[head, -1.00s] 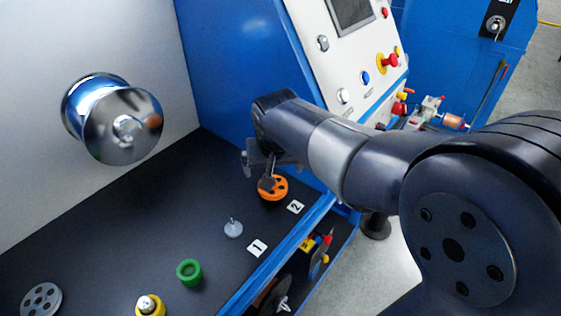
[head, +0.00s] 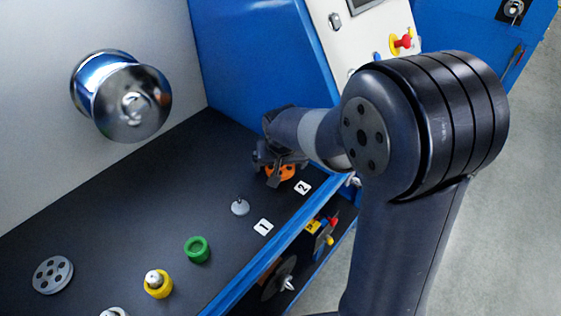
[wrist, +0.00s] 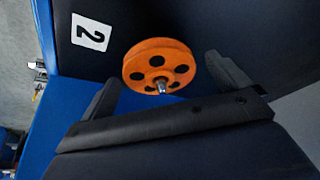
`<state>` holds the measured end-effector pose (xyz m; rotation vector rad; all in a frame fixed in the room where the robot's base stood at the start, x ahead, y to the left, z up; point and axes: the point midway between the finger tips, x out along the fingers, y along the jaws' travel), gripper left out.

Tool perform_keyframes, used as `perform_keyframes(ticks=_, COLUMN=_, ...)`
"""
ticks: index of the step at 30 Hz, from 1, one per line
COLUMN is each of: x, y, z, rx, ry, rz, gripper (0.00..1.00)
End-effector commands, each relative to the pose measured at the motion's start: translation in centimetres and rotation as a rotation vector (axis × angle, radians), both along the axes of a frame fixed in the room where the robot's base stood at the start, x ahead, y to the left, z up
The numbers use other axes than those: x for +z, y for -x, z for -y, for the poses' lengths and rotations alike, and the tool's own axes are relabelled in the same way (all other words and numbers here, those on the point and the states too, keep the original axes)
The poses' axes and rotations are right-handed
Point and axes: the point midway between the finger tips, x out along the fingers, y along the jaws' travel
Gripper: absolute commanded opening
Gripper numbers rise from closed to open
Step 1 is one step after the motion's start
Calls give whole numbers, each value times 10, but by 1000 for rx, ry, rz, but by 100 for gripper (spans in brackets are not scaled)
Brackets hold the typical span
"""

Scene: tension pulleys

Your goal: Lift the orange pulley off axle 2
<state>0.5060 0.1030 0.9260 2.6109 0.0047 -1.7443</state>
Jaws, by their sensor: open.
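The orange pulley (head: 283,172) sits on the dark panel beside the label 2 (head: 303,187), partly hidden by my gripper in the head view. In the wrist view the orange pulley (wrist: 160,66) shows its several dark holes, with the metal tip of axle 2 (wrist: 161,85) standing out of its middle. My gripper (wrist: 162,88) is open and empty. Its two fingers point toward the pulley, one to the left and one to the right, and appear apart from it. In the head view my gripper (head: 270,178) is right by the pulley.
Bare axle 1 (head: 240,206) stands near label 1 (head: 263,227). A green ring (head: 197,250), a yellow pulley (head: 158,284) and a grey pulley (head: 52,275) are farther left. A shiny metal spool (head: 125,100) juts from the wall. A blue cabinet side (head: 250,60) rises behind the pulley.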

Motion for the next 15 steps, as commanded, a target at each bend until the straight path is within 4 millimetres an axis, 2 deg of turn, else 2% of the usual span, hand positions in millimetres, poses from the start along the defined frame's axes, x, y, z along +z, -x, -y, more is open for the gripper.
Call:
perform_keyframes(ticks=2, x=0, y=0, z=0, rx=0, ry=0, rz=0, gripper=96)
perform_keyframes(ticks=15, x=0, y=0, z=0, rx=0, ry=0, rz=0, gripper=60)
